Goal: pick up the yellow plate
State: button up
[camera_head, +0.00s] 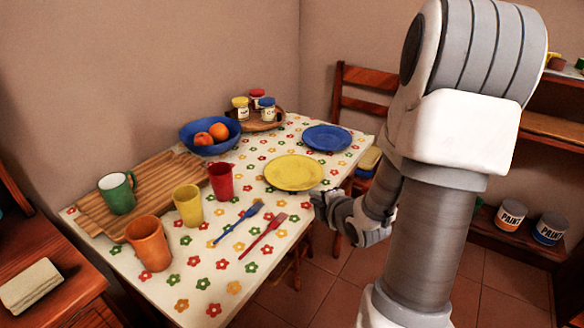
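The yellow plate (294,172) lies flat on the flowered tablecloth, near the table's right edge. My gripper (322,203) is just below and to the right of the plate in the picture, by the table's edge. It looks apart from the plate, though the gap is hard to judge. The fingers are small and dark here, and I cannot tell whether they are open or shut. Nothing is seen held in them. The plate's whole rim shows.
A blue plate (327,138) lies behind the yellow plate. A blue fruit bowl (210,137), a red cup (221,182), a yellow cup (188,205), a blue fork (238,223) and a red fork (262,236) are to the left. A wooden chair (365,78) stands behind the table.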

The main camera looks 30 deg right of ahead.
aim_at(301, 198)
jog(key=b+x, duration=0.1)
jog(key=x, duration=0.5)
jog(key=shift+w+f, duration=0.15)
jog(key=shift+f, duration=0.05)
jog(key=x, duration=0.2)
jog(key=b+x, duration=0.1)
jog(key=x, duration=0.1)
jog(key=shift+d+f, duration=0.25)
jog(key=shift+w+f, duration=0.1)
jog(key=shift+w, duration=0.3)
grip_shut()
dwell(0.3)
dwell(0.4)
